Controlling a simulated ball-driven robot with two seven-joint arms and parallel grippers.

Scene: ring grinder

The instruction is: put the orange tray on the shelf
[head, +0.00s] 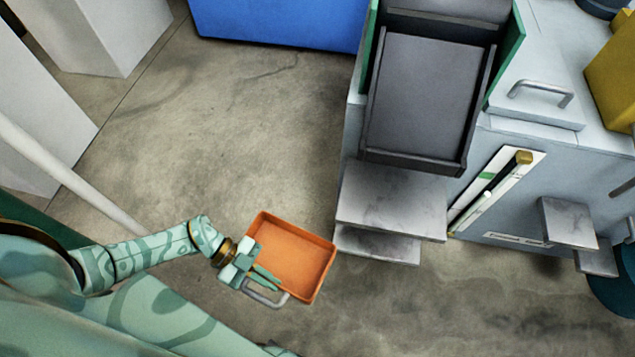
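The orange tray (293,258) is in the lower middle of the head view, out over the floor and apart from the machine. It looks empty and has a grey metal handle (266,297) on its lower left side. My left gripper (265,277) is at the tray's left side by the handle, with its fingers over the edge. It appears shut on the tray, though the exact contact is partly hidden. A grey metal shelf (392,205) sticks out from the machine's front, right of and above the tray, with a lower ledge below it. My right gripper is not in view.
A dark sloped chute (420,95) with green sides sits above the shelf. Smaller metal steps (568,222) stick out at right. A blue box (280,20) stands at the back, and white blocks stand at left. The concrete floor between is clear.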

